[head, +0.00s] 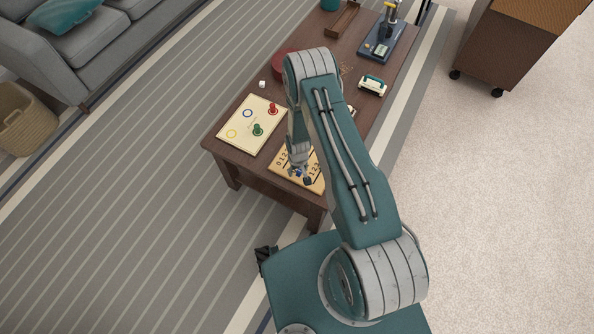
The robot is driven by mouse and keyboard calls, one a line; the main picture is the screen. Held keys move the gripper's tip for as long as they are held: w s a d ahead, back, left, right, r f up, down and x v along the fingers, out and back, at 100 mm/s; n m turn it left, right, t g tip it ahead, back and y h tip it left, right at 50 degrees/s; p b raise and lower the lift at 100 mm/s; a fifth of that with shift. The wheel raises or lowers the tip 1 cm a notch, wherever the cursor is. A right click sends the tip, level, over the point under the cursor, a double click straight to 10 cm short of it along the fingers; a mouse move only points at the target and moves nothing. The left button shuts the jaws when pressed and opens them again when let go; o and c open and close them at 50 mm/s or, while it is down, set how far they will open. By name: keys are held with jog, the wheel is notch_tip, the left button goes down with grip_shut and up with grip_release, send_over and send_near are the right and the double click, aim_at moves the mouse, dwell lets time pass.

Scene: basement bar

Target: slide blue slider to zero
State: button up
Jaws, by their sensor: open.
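A wooden number board (285,164) lies on the near end of the dark wooden table. Its left part shows 0, 1, 2 and its right part shows digits ending in 3. My gripper (299,176) is over the middle of this board, pointing down, and it is open. A small blue patch shows at the fingertips; I cannot tell whether it is the blue slider or part of the gripper. My arm and gripper hide the middle and upper part of the board, so the slider's position is hidden.
A cream board (240,128) with a red peg (272,109) and a green peg (258,130) lies left of the number board. A small white-and-green object (372,86) and a blue-based device (381,46) stand farther back. The near table edge (262,184) is close.

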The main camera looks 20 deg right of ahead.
notch_tip(320, 180, up, 11)
jog(key=shift+a+r, duration=0.15)
jog(key=shift+r, duration=0.05)
dwell(0.3)
jog(key=shift+a, duration=0.1)
notch_tip(320, 180, up, 30)
jog(key=t, duration=0.3)
send_over(297, 172)
jog(key=s+r+m+t, duration=0.1)
jog(key=s+r+t, duration=0.1)
jog(key=s+r, duration=1.6)
jog(key=s, duration=0.3)
jog(key=shift+d+t, duration=0.25)
jog(key=shift+t, duration=0.05)
